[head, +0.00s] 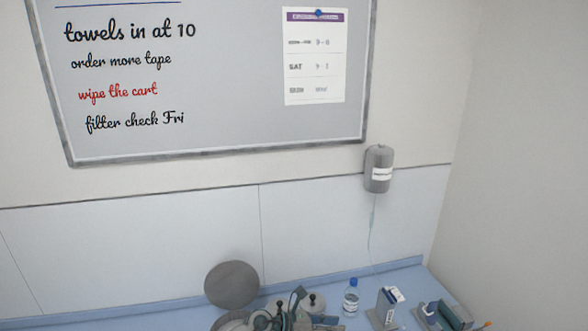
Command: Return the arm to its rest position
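Neither of my arms nor grippers can be made out in the head view. The view looks at a wall above a blue counter (160,318) whose front part is cut off by the lower picture edge. A cluster of grey and dark green items (285,317) lies at the bottom middle, too crowded and cut off to tell apart. A round grey disc (232,284) stands upright behind it on the left.
A bottle with a blue cap (351,300), a grey holder (383,312) and a dark green item (455,316) stand on the counter's right. A grey dispenser (378,170) hangs on the wall below a whiteboard (225,90). The counter's left strip looks clear.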

